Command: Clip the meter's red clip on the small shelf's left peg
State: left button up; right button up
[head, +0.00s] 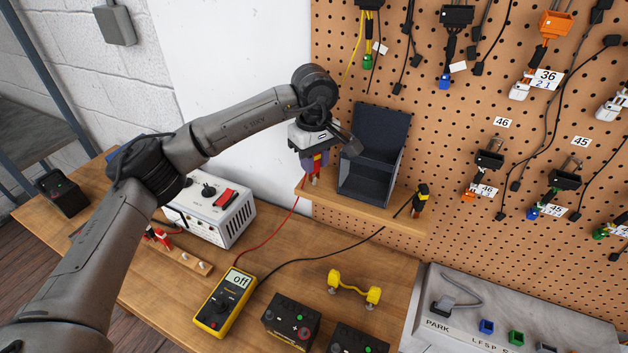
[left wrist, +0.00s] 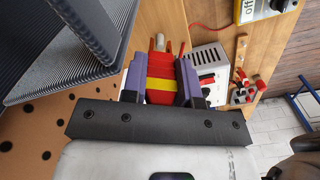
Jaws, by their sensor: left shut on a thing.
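The yellow meter (head: 226,302) lies on the bench with its display reading "off"; part of it also shows in the left wrist view (left wrist: 262,8). A red lead runs from it up to the red clip (head: 315,178). My left gripper (head: 316,162) is shut on this clip, at the left end of the small shelf (head: 385,212). In the left wrist view the purple fingers hold the clip (left wrist: 160,68) by its sides, around a yellow band. The black clip (head: 420,200) stands upright at the shelf's right end. My right gripper is not in view.
A dark open bin (head: 372,165) stands on the shelf, close to the right of my left gripper; it is large in the left wrist view (left wrist: 60,45). The pegboard (head: 435,120) rises behind. A white power supply (head: 218,212) and yellow dumbbell-shaped part (head: 354,289) sit below.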

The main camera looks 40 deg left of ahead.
pick_arm(q)
jog(key=shift+f, duration=0.25)
jog(key=o, duration=0.8)
jog(key=shift+r, duration=0.15)
notch_tip(320, 180, up, 8)
jog(key=p, duration=0.7)
jog(key=shift+r, duration=0.2)
jog(key=shift+f, duration=0.1)
